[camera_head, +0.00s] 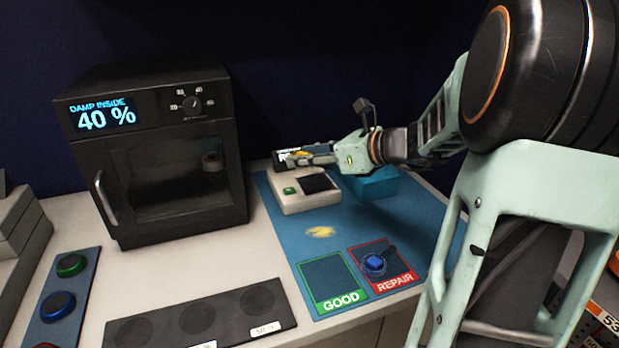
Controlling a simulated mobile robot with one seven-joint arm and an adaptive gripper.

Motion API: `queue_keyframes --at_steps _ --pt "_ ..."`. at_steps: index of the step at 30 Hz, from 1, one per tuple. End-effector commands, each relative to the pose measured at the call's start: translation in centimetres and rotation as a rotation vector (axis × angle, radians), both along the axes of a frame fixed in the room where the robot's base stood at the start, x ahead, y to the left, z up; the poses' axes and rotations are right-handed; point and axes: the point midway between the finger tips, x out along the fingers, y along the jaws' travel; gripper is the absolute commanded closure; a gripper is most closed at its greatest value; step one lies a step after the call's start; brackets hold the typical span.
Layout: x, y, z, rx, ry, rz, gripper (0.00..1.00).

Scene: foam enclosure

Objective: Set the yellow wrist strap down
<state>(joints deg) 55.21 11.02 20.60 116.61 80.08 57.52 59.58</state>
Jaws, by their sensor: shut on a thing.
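My gripper (305,156) is shut, its fingers pointing left, above a white tester (290,203) with a green button and a dark pad. A small patch of yellow, seemingly the yellow wrist strap (302,153), shows at the fingers; most of it is hidden, so its shape cannot be told. The tester stands on the blue mat (400,215). The green GOOD square (325,279) at the mat's front is empty. A blue strap (375,263) lies in the red REPAIR square (396,283).
A black drying oven (172,215) reading 40 % stands at left. A flat yellow mark (320,231) is on the mat. A dark strip with round recesses (200,320) and a button panel (62,295) lie in front.

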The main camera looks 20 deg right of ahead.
Motion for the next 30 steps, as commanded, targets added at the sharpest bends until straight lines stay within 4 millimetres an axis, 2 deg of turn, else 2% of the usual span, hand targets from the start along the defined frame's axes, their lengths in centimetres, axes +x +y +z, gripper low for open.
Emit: queue_keyframes --at_steps 8,15,26,30 --pt "4.9 -1.7 -2.4 0.004 0.000 0.002 0.81" --pt "7.9 -2.7 -6.2 0.003 0.001 0.002 0.81" --pt "9.6 -3.4 -8.3 0.000 0.000 0.001 0.81" --pt "9.7 -3.4 -10.6 0.003 0.002 0.000 0.81"
